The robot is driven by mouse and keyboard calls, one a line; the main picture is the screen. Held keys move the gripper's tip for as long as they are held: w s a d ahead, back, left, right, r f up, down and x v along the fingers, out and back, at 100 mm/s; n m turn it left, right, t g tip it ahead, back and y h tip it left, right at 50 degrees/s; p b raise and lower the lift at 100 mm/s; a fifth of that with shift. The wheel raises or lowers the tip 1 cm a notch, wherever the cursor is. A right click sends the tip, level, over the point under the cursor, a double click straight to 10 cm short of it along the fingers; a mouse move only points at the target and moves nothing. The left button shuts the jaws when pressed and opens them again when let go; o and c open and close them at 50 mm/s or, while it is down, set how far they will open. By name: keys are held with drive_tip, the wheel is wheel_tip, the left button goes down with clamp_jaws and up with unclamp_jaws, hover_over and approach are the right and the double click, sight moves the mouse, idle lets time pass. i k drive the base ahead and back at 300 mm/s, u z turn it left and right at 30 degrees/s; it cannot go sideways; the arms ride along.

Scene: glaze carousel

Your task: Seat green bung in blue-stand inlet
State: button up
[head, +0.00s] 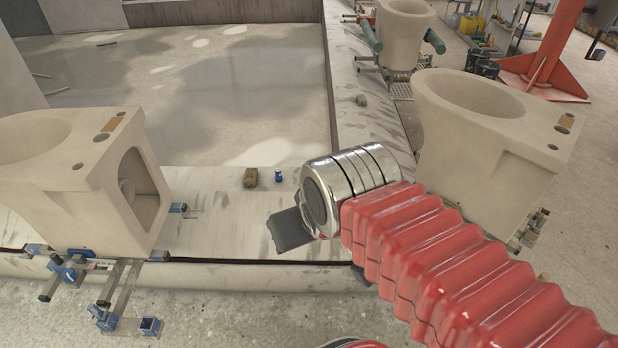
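A beige unglazed toilet bowl (75,190) stands at the left on a stand with blue clamps (68,273). Its right side has a large recessed opening (140,195), and small holes show on its top ledge; I cannot tell which is the inlet. No green bung can be made out. My gripper (289,230), dark grey on a shiny metal wrist, hangs over the pale ledge right of this bowl, apart from it. One dark flat finger part shows, so I cannot tell whether it is open or holds anything.
On the ledge (215,205) behind my gripper sit a brown block (250,178) and a small blue piece (278,176). Another bowl (490,135) stands at the right. A third (403,35) sits farther back between green rollers (370,36). The floor beyond the ledge is largely clear.

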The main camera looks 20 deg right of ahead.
sight(91, 179)
drive_tip(key=u, duration=0.05)
drive_tip(key=i, duration=1)
drive_tip(key=z, duration=0.05)
